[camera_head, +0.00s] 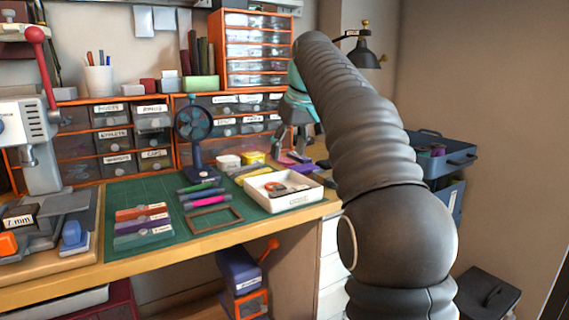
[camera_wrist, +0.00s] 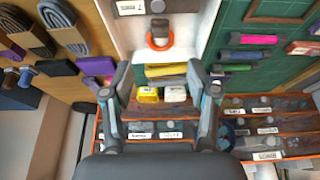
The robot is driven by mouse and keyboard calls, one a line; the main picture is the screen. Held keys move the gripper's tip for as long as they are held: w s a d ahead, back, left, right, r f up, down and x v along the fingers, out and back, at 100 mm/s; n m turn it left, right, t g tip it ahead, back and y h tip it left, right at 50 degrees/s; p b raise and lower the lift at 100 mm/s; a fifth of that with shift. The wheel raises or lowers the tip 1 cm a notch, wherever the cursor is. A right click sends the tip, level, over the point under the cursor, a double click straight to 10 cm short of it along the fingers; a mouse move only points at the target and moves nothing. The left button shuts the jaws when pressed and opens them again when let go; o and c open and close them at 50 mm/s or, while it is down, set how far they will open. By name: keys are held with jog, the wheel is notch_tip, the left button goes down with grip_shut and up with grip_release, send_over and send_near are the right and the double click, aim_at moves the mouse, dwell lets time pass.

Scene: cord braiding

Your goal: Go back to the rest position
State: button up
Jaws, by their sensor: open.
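My gripper (camera_head: 291,138) hangs at the end of my dark ribbed arm, near the right end of the workbench, with the small drawers behind it. In the wrist view my gripper (camera_wrist: 160,82) has its two grey fingers spread wide apart. Nothing is held between them; the bench things seen in the gap lie beyond. The white tray (camera_head: 284,203) stands on the bench to the left of my arm. An orange ring (camera_wrist: 160,44) lies in this tray in the wrist view. My arm hides part of the bench's right end.
The green mat (camera_head: 120,193) carries several coloured cord bundles and a wooden frame (camera_head: 214,219). A blue fan (camera_head: 195,150) stands behind it. Orange-edged drawers (camera_head: 78,148) line the back. A black lamp (camera_head: 363,53) and blue crates (camera_head: 449,162) are at right.

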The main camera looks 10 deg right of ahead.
jog(key=s+a+f+m+p, duration=0.1)
jog(key=s+p, duration=0.1)
jog(key=s, duration=0.6)
jog(key=s+a+f+m+p, duration=0.1)
jog(key=s+f+p, duration=0.1)
jog(key=s, duration=0.7)
jog(key=s+f+m+t+h+p, duration=0.1)
jog(key=s+f+p, duration=0.1)
jog(key=s+f, duration=1.4)
jog(key=shift+s+m, duration=0.3)
jog(key=shift+s, duration=0.45)
